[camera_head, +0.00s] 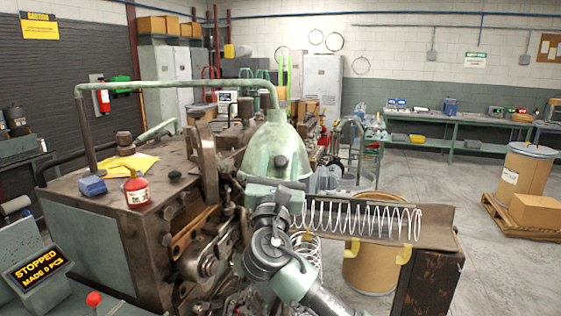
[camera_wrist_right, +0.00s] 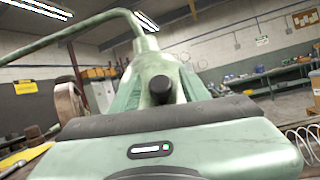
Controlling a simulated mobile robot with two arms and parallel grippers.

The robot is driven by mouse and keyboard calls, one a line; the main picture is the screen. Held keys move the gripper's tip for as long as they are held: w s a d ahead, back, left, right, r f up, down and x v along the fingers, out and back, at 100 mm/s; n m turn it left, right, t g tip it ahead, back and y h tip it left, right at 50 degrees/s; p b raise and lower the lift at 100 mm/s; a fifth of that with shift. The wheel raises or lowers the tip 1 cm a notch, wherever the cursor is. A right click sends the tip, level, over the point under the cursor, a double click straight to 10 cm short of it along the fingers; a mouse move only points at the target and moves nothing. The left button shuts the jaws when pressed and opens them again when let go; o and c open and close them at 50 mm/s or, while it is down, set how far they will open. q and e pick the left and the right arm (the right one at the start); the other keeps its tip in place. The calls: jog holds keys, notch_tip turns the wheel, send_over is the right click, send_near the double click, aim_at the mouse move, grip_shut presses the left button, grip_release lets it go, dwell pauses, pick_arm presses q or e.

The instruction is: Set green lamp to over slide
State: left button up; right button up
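The green lamp (camera_head: 272,150) has a bell-shaped shade hanging from a bent green pipe arm over the right end of the coiler. A dark knob (camera_head: 281,160) sits on the shade's front; it also shows in the right wrist view (camera_wrist_right: 161,89). The brown slide (camera_head: 436,232) is to the right of the lamp, with a coiled spring (camera_head: 360,217) along it. My right gripper (camera_head: 275,192) is just below and in front of the shade. My left gripper is out of view.
The coiler's top holds a blue box (camera_head: 92,186), a red-and-white can (camera_head: 137,191) and yellow paper (camera_head: 130,164). A fibre drum (camera_head: 372,268) stands behind the slide. Open floor lies to the right, before a pallet (camera_head: 520,222) with a drum and box.

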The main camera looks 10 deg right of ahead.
jog(key=shift+f, duration=0.1)
jog(key=b+v, duration=0.3)
jog(key=v, duration=0.4)
jog(key=shift+s, duration=0.4)
jog(key=shift+a+f, duration=0.1)
